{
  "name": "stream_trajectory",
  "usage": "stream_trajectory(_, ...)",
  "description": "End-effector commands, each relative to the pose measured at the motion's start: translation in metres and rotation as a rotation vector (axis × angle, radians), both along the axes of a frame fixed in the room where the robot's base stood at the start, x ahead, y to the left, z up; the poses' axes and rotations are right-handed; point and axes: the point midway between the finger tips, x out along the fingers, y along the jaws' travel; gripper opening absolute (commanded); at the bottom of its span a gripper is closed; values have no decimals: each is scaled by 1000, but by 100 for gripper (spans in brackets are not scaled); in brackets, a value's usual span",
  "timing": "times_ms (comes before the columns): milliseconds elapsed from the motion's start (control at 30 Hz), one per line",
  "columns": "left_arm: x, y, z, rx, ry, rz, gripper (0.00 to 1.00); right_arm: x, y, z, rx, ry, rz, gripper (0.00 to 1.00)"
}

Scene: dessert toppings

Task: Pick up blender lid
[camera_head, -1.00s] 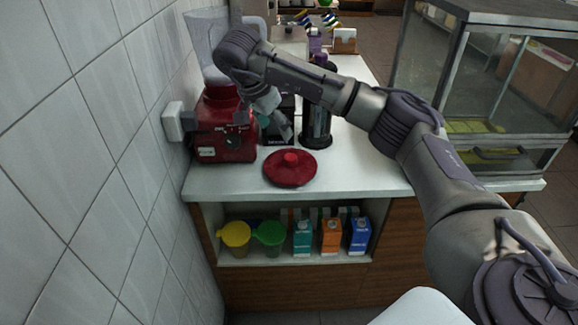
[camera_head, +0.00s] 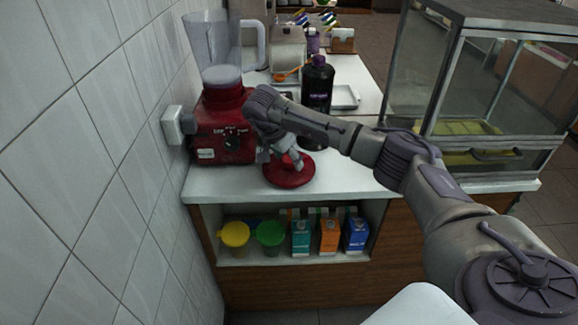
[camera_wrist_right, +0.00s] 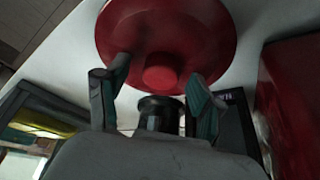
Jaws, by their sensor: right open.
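The red round blender lid (camera_head: 289,177) lies on the white counter in front of the red blender (camera_head: 222,130). My right gripper (camera_head: 292,160) is just above the lid in the head view and covers its knob. In the right wrist view the lid (camera_wrist_right: 150,25) shows at the top with its red knob (camera_wrist_right: 160,79) between the two open fingers (camera_wrist_right: 160,92). The fingers are apart and hold nothing. I cannot tell how high the fingertips are above the lid. My left gripper is not in view.
A dark bottle (camera_head: 317,85) stands behind the lid. A glass display case (camera_head: 480,80) stands at the right, and a tiled wall (camera_head: 75,130) runs along the left. Cartons (camera_head: 328,236) sit on the shelf below. The counter right of the lid is clear.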

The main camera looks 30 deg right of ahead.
Motion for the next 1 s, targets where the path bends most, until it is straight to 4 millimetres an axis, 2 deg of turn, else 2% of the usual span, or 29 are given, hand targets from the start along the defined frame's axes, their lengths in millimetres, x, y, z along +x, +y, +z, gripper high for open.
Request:
stream_trajectory(200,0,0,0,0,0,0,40,0,0,-1,0,-1,0,67)
stream_trajectory(600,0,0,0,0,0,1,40,0,0,-1,0,-1,1,2)
stream_trajectory(867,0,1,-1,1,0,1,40,1,0,3,0,-3,1,2)
stream_trajectory(1000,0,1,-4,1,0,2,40,2,0,20,-1,-6,0,2)
